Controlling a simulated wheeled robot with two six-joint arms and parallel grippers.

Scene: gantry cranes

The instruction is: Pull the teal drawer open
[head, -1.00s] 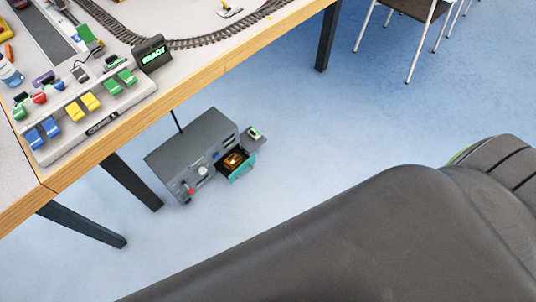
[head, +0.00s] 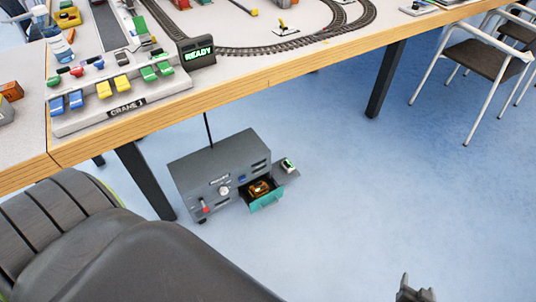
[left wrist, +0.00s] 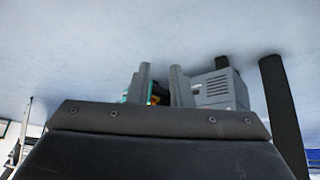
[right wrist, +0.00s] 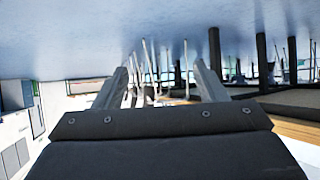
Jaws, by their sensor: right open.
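The teal drawer (head: 266,201) sticks out of the front of a grey cabinet (head: 220,172) on the floor under the table. An orange-brown item (head: 259,188) lies inside it. In the left wrist view, the cabinet (left wrist: 222,92) and bits of teal and orange show beyond my left gripper (left wrist: 161,72). Its fingers are apart, with a narrow gap and nothing visibly held. This gripper is outside the head view. My right gripper (head: 415,290) shows at the bottom right of the head view, away from the drawer. In the right wrist view (right wrist: 162,72) it is wide open and empty.
The table (head: 270,77) overhangs the cabinet, with a dark leg (head: 146,180) close to its left. A small side shelf (head: 287,172) holds a green-and-white item. Chairs (head: 475,60) stand at the right. The blue floor right of the cabinet is clear.

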